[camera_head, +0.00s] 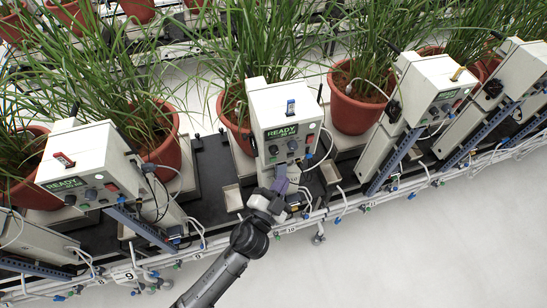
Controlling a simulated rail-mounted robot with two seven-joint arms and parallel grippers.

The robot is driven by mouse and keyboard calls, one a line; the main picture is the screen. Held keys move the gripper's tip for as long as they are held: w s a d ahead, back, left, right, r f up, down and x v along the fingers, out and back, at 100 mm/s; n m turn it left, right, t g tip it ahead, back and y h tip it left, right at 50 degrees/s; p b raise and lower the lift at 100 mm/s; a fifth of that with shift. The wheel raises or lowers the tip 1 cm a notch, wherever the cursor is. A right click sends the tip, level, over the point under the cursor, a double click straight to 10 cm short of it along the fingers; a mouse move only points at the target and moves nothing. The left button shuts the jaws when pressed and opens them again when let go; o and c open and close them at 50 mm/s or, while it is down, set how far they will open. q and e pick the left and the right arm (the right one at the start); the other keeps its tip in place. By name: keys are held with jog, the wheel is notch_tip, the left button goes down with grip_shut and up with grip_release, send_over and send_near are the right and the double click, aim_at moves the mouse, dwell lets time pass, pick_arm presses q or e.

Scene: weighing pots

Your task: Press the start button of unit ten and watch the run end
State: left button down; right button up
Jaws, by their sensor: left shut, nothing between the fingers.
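The control box of unit ten (285,103) is a pale box in the middle of the head view. Its green display (282,132) reads READY, with smaller text below. Two dark knobs (292,145) sit under the display, and a small reddish spot (310,139) shows at the panel's right edge. The number 10 is on the rail below the box. My left gripper (281,174) is shut and empty, pointing up just below the front panel. I cannot tell whether it touches the unit. The start button is not clearly made out. My right gripper is not in view.
Neighbouring control boxes stand at left (92,165) and right (435,85), the left one also reading READY. Potted grasses in terracotta pots (356,108) stand behind. White pipes, cables and blue fittings run along the front rail (340,207). The pale floor at lower right is clear.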

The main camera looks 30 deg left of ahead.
aim_at(273, 160)
pick_arm(q)
jog(key=shift+w+a, duration=1.3)
jog(key=shift+w, duration=0.05)
dwell(0.9)
dwell(0.4)
jog(key=shift+w+a, duration=0.25)
jog(key=shift+w, duration=0.05)
